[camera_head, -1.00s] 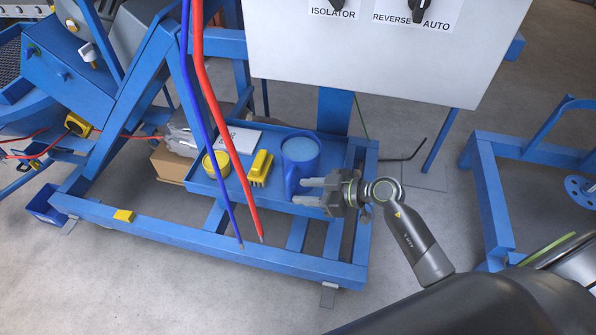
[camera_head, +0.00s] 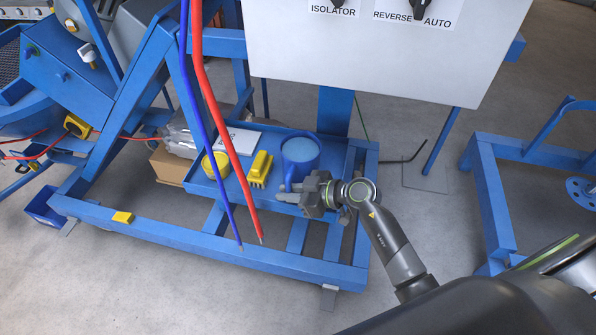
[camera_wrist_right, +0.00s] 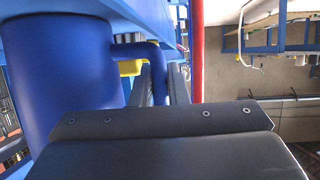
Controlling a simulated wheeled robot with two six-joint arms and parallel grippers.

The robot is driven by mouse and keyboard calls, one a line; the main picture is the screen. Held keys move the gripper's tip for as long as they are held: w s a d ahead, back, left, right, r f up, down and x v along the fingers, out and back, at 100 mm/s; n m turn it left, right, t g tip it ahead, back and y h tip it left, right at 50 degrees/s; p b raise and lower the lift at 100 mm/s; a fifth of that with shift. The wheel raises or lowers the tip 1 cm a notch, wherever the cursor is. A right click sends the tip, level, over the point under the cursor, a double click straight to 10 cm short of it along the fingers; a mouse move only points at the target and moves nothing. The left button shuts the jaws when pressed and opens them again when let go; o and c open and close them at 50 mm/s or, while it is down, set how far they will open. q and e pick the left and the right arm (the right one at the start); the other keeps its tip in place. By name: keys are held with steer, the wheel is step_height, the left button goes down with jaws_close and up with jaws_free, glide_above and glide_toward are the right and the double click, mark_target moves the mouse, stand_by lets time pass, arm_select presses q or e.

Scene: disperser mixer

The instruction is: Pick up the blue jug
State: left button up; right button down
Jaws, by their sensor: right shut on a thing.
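The blue jug (camera_head: 300,152) stands upright on the blue tray shelf of the frame, with light blue contents showing at its open top. My right gripper (camera_head: 287,193) is at the jug's near side, where its handle is. In the right wrist view the jug's body (camera_wrist_right: 70,75) fills the left side, and its handle (camera_wrist_right: 152,62) passes between the two fingers (camera_wrist_right: 162,85). The fingers are shut on the handle. In the head view the gripper hides the lower part of the handle. My left gripper is not in view.
A yellow brush (camera_head: 261,168) and a yellow tub (camera_head: 215,164) sit left of the jug on the tray (camera_head: 236,193). A red hose (camera_head: 222,125) and a blue hose (camera_head: 200,118) hang in front. Blue frame rails surround the tray.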

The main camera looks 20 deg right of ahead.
mark_target(288, 175)
steer(key=shift+w+r, duration=0.1)
steer(key=shift+r, duration=0.4)
step_height(288, 175, up, 8)
steer(key=p, duration=0.2)
steer(key=shift+p, duration=0.4)
steer(key=shift+r, duration=0.65)
stand_by(0.5)
